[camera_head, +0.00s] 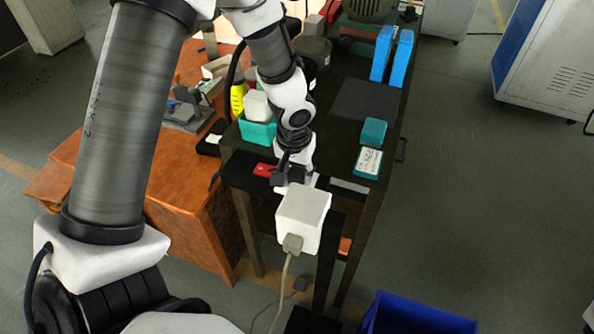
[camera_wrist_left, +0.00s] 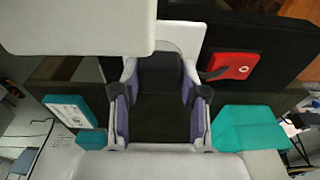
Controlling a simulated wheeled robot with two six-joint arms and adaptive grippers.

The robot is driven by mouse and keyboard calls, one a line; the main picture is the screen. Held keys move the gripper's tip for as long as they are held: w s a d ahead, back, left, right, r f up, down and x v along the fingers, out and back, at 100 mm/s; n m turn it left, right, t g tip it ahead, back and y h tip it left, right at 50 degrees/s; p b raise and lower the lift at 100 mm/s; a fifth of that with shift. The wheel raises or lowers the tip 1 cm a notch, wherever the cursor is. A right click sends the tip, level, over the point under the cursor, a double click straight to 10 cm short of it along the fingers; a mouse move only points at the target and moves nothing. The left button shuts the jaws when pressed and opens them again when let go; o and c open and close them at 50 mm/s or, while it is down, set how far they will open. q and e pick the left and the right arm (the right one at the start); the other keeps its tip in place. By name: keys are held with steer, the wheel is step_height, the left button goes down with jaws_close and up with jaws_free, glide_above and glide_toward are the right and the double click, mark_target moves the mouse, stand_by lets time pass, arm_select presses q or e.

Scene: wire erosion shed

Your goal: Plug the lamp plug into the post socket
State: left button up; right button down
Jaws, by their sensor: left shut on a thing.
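The post socket is a white box (camera_head: 302,215), seemingly on a dark post (camera_head: 327,262). A grey-beige plug (camera_head: 292,243) sits against its near face, with a pale cable hanging down; I cannot tell whether it is fully seated. My left gripper (camera_head: 292,181) is just beyond the box and does not touch this plug. My right gripper is not in view.
A dark cart carries a red item (camera_head: 264,170), a teal bin (camera_head: 257,132), teal boxes (camera_head: 374,130) and blue upright blocks (camera_head: 401,58). A wooden desk (camera_head: 185,185) stands left. A blue crate (camera_head: 415,318) is at lower right.

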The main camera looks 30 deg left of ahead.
arm_select(q)
steer(key=shift+f, duration=0.1)
steer(key=o, duration=1.1)
steer(key=shift+o, duration=0.2)
step_height(320, 180, up, 12)
steer(key=s, duration=0.1)
steer(key=shift+s+d, duration=0.2)
